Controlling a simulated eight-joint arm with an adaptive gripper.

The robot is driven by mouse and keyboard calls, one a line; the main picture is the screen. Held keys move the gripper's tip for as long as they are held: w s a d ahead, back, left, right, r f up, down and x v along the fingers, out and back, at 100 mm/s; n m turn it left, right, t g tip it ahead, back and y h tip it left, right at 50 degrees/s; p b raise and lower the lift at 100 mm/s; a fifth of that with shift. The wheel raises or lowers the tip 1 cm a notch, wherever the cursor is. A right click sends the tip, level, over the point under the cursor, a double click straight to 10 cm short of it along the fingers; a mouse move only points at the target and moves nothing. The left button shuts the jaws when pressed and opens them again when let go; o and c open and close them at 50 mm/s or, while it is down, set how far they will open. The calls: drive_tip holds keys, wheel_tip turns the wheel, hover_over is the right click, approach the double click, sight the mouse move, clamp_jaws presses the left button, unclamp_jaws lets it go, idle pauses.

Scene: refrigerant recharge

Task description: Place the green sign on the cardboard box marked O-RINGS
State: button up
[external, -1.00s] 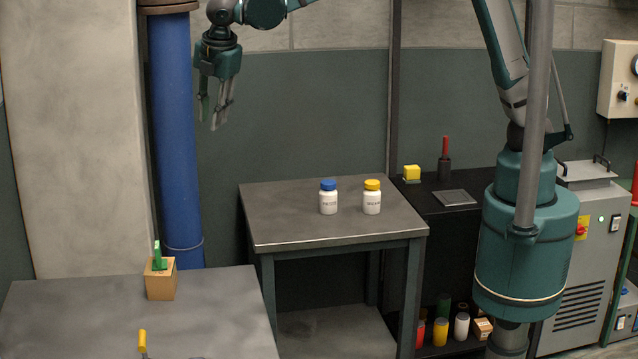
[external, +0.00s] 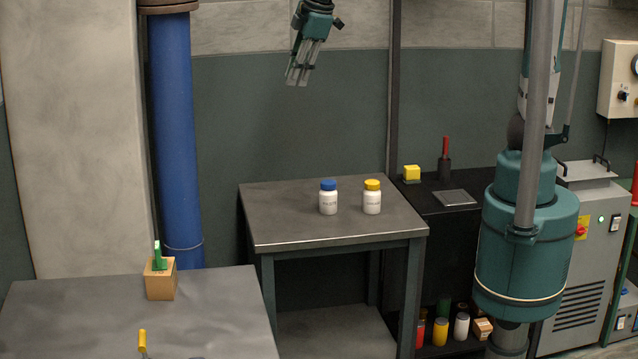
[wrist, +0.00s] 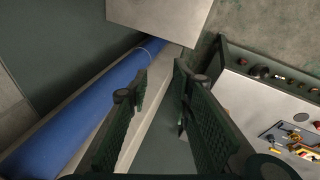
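The small green sign (external: 158,257) stands upright on top of a cardboard box (external: 161,284) on the grey table at the lower left of the external view. Any marking on the box is too small to read. A second, smaller cardboard box (external: 482,328) sits low on the black shelf at the right. My gripper (external: 297,78) hangs high in front of the wall, above and behind the middle table, well apart from the sign. The wrist view shows its two fingers (wrist: 160,78) apart with nothing between them.
A blue-capped bottle (external: 328,197) and a yellow-capped bottle (external: 372,197) stand on the middle table (external: 280,220). A blue pipe (external: 178,130) rises behind the left table (external: 80,310). A yellow-handled tool (external: 142,340) lies at that table's front. Much of the left table is bare.

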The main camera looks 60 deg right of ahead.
drive_tip(key=s+d+f+m+t, duration=0.1)
drive_tip(key=s+d+f+m, duration=0.1)
drive_tip(key=s+d+m, duration=0.2)
drive_tip(key=s+d+f+m+t, duration=0.1)
drive_tip(key=s+d+f+m, duration=0.2)
drive_tip(key=s+d, duration=0.7)
drive_tip(key=s+d+f+m+t, duration=0.1)
drive_tip(key=s+d+f+m, duration=0.1)
drive_tip(key=s+d+m, duration=0.2)
drive_tip(key=s+d, duration=0.3)
drive_tip(key=s, duration=0.1)
drive_tip(key=shift+s+d+f+m, duration=0.15)
drive_tip(key=shift+s+d+m, duration=0.1)
drive_tip(key=shift+d+m, duration=0.1)
drive_tip(key=shift+f, duration=0.15)
wheel_tip(320, 180, down, 10)
drive_tip(key=b, duration=0.9)
drive_tip(key=shift+r+b, duration=0.2)
drive_tip(key=shift+b, duration=0.2)
